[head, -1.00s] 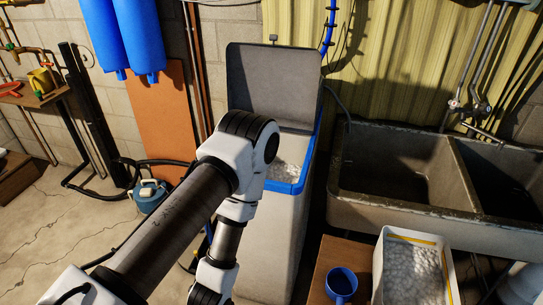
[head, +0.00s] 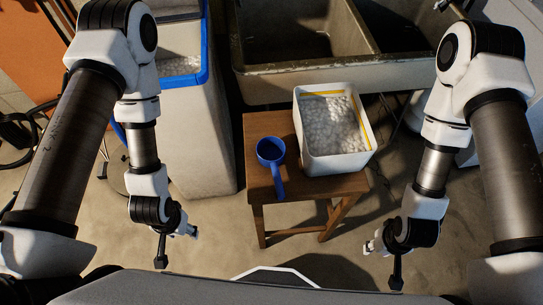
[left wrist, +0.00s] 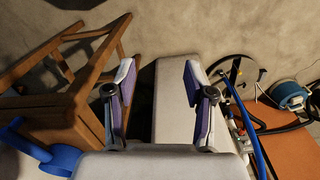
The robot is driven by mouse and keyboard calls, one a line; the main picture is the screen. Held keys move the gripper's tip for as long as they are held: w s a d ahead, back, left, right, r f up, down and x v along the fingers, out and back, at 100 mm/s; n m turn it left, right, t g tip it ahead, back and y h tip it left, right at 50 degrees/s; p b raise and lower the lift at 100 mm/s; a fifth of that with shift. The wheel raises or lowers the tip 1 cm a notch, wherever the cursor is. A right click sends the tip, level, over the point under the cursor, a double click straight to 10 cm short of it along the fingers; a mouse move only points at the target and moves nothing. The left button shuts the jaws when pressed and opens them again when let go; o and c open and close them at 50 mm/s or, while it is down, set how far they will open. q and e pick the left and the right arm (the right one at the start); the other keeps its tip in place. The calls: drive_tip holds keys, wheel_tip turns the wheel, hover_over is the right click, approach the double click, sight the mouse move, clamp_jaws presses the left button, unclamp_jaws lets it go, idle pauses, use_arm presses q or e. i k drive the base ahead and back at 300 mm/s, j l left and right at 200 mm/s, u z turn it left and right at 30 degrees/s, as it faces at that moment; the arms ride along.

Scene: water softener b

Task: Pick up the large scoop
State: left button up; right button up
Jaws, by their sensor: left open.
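The large scoop (head: 270,152) is blue, with a round cup and a handle pointing toward me. It rests on the wooden stool (head: 262,127) in the head view, handle over the front edge. Part of the scoop (left wrist: 45,152) also shows at the lower left of the left wrist view. My left gripper (head: 192,231) is left of the stool and apart from the scoop. Its fingers stand apart with nothing between them in the left wrist view (left wrist: 158,85). My right gripper (head: 370,247) is right of the stool, away from the scoop; its finger gap is too small to judge.
A white bin of pale pellets (head: 335,165) stands on the stool, right of the scoop. The softener tank (head: 198,150) with a blue rim is left of the stool. A concrete sink (head: 285,88) stands behind. The floor in front of the stool is clear.

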sight(270, 150)
drive_tip(key=l+u, duration=0.1)
drive_tip(key=u, duration=0.2)
drive_tip(key=l+u, duration=0.1)
drive_tip(key=u, duration=0.25)
drive_tip(key=l+u, duration=0.2)
drive_tip(key=l, duration=0.65)
drive_tip(key=l+u, duration=0.2)
drive_tip(key=l, duration=0.65)
drive_tip(key=k+l+u, duration=0.15)
drive_tip(key=l, duration=0.65)
